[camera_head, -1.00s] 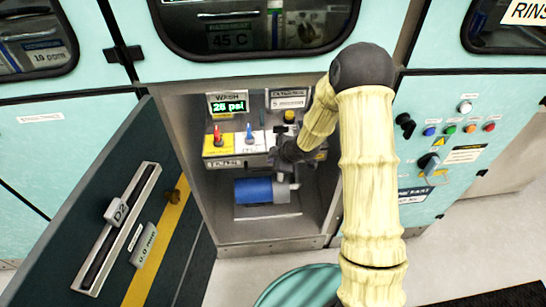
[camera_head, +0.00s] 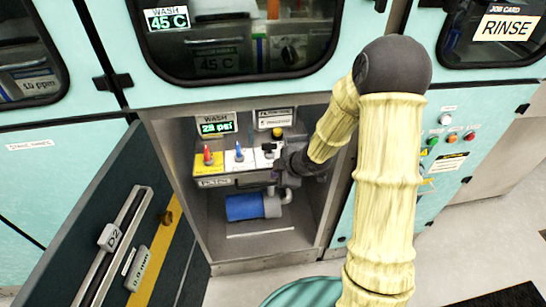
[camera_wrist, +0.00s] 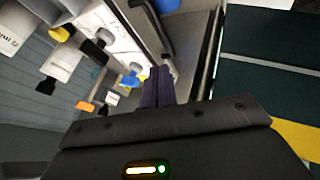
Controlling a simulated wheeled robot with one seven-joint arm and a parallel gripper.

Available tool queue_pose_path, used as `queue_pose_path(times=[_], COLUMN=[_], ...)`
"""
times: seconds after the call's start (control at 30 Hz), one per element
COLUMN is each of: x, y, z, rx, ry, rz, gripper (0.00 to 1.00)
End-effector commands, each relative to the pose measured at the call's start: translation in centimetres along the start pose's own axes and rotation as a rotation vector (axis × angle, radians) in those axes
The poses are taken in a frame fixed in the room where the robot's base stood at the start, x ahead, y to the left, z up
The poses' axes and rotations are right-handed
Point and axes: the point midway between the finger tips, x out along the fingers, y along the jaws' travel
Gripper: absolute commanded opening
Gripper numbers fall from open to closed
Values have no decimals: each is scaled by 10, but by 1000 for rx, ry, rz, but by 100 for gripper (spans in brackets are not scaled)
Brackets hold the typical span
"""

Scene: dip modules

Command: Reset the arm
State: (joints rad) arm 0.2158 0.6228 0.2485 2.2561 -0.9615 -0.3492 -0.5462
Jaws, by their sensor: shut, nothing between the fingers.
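My arm, with pale yellow ribbed sleeves and a dark elbow, reaches from the lower right of the head view into an open cabinet bay (camera_head: 318,215). My gripper (camera_wrist: 157,78) shows in the wrist view as dark fingers closed together with nothing between them. In the head view the dark wrist is at the bay's right side, in front of the control panel and above a blue cylinder (camera_head: 245,207). The fingertips are hard to make out there.
The dark D2 door (camera_head: 110,215) stands open at the left of the bay. A wash display (camera_head: 217,124) is above the levers. Buttons and a switch (camera_head: 445,119) are on the cabinet front to the right.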

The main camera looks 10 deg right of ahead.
Motion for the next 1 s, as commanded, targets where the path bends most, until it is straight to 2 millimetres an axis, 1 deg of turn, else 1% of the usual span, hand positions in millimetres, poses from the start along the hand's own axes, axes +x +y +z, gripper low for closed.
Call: queue_pose_path(times=[0.17,0.23,0.37,0.47,0.57,0.6,0.7,0.8,1.0], x=[1,-2,-20,-47,-80,-94,-124,-147,-180], y=[-1,0,1,-2,-10,-16,-32,-50,-83], z=[-3,-3,5,16,25,28,32,32,24], rx=[-3,10,113,272,477,565,777,957,1246], ry=[0,-12,-90,-193,-298,-335,-408,-454,-499], rz=[-2,0,16,43,80,94,123,141,152], gripper=[0,0,0,0,0,0,0,0,0])
